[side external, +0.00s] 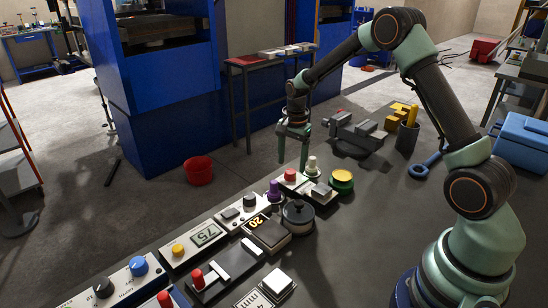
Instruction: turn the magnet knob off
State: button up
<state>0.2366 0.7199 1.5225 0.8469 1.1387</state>
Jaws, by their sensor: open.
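No readable label marks the magnet knob, so I cannot tell for sure which control it is. Candidates on the bench are a round dark knob (298,214), a purple knob (273,190), a blue knob (138,265) and a black knob (103,287). My gripper (292,161) points down, open and empty, with its fingers apart. In the picture it is over the back of the control row, near a red button (290,175) and a pale knob on a green base (312,165). I cannot tell how high the fingertips are.
A yellow-topped green button (342,178) is right of the controls. A grey vise-like device (354,133), a dark cup (407,139) and yellow blocks (397,117) stand behind. A blue box (522,142) is at right.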

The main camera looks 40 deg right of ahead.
aim_at(291, 171)
jog(key=shift+w+f, duration=0.1)
jog(key=shift+f, duration=1.6)
grip_shut()
